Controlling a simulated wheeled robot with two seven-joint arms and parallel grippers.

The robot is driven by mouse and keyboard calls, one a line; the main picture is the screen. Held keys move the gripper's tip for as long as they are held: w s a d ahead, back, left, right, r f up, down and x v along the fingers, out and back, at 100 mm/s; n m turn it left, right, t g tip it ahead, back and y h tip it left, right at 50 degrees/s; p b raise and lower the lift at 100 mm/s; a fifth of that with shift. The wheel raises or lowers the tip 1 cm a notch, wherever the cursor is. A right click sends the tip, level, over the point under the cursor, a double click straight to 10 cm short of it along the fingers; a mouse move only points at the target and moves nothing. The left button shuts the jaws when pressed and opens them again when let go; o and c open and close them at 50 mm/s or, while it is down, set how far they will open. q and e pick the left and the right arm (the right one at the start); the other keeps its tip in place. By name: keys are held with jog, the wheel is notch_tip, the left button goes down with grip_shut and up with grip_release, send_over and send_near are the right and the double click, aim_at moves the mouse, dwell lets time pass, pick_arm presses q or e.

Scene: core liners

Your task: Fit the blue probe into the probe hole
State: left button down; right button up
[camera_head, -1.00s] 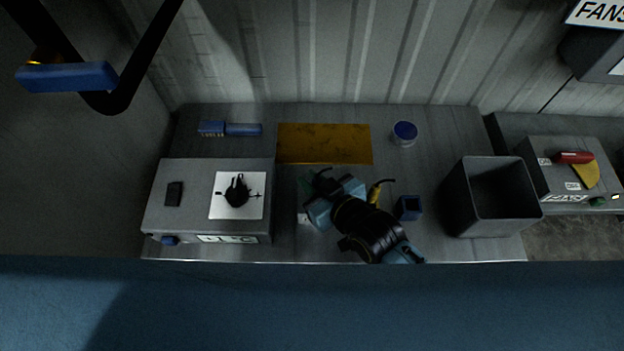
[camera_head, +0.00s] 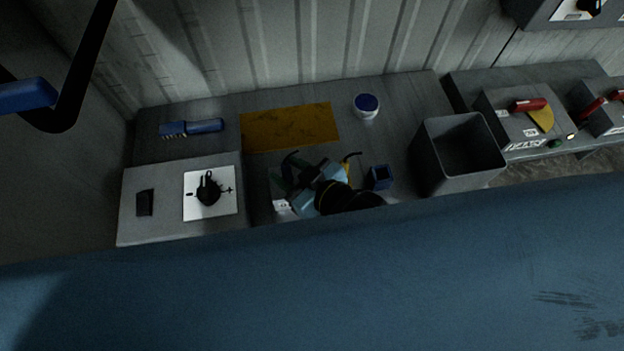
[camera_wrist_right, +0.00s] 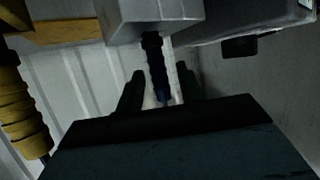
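My right gripper (camera_head: 303,178) is over the bench between the grey box and the dark bin in the head view. In the right wrist view its two dark fingers (camera_wrist_right: 160,92) stand apart. A ribbed black stem with a dark blue end (camera_wrist_right: 164,97) is between them, with light gaps beside it; this looks like the blue probe. A yellow ribbed probe (camera_wrist_right: 22,105) stands at the left of the wrist view; its yellow also shows beside the gripper in the head view (camera_head: 347,168). I cannot make out the probe hole. My left gripper is not in view.
A grey box (camera_head: 166,177) with a white dial plate is left on the bench. A blue brush (camera_head: 192,127), yellow plate (camera_head: 290,127), white-and-blue tub (camera_head: 366,108), small blue holder (camera_head: 381,178) and dark open bin (camera_head: 425,172) surround the gripper. A large blue surface covers the foreground.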

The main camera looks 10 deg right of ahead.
jog(key=v, duration=0.9)
jog(key=shift+s+r, duration=0.1)
